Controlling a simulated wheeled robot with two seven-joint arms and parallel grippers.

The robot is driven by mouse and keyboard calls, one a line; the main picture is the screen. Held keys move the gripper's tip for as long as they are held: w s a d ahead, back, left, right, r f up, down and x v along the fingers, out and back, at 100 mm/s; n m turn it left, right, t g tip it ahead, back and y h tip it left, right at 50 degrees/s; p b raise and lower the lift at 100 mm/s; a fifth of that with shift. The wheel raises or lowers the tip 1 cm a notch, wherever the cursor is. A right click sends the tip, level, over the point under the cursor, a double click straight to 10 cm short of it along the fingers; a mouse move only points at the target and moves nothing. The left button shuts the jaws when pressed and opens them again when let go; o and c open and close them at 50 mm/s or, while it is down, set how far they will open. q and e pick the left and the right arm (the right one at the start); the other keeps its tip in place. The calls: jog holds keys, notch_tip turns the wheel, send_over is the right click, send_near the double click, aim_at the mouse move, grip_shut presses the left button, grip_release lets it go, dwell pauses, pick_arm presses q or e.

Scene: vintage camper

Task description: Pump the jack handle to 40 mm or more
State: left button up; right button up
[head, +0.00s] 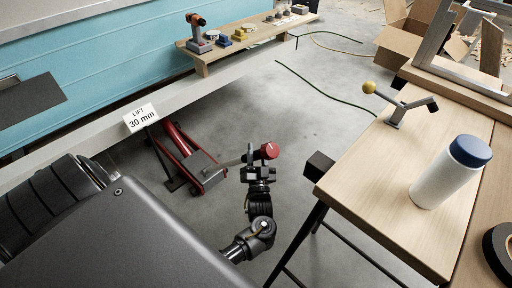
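The red floor jack (190,158) stands on the concrete floor beside the camper's lower edge. Its grey handle (232,161) reaches right and slightly up to a red knob (269,151). A white sign (140,117) above the jack reads "LIFT 30 mm". My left gripper (258,168) is at the knob end of the handle and appears shut on it; its fingertips are partly hidden by the gripper body and knob. My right gripper is not in view.
A wooden workbench (375,195) on the right carries a white bottle with a blue cap (451,171), a yellow-knobbed lever (397,103) and black tape (500,250). A shelf (238,50) with small items stands behind. A hose (318,86) lies on open floor.

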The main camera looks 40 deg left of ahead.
pick_arm(q)
jog(key=o, duration=0.4)
jog(key=shift+d+f, duration=0.35)
jog(key=shift+d, duration=0.1)
jog(key=shift+a, duration=0.15)
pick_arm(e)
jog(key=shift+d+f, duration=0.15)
pick_arm(q)
jog(key=shift+s, duration=0.1)
jog(key=v, duration=0.7)
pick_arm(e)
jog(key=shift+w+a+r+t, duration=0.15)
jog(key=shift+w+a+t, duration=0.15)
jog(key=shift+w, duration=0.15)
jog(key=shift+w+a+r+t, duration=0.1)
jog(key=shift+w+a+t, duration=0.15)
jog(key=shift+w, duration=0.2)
pick_arm(q)
jog(key=shift+s, duration=0.15)
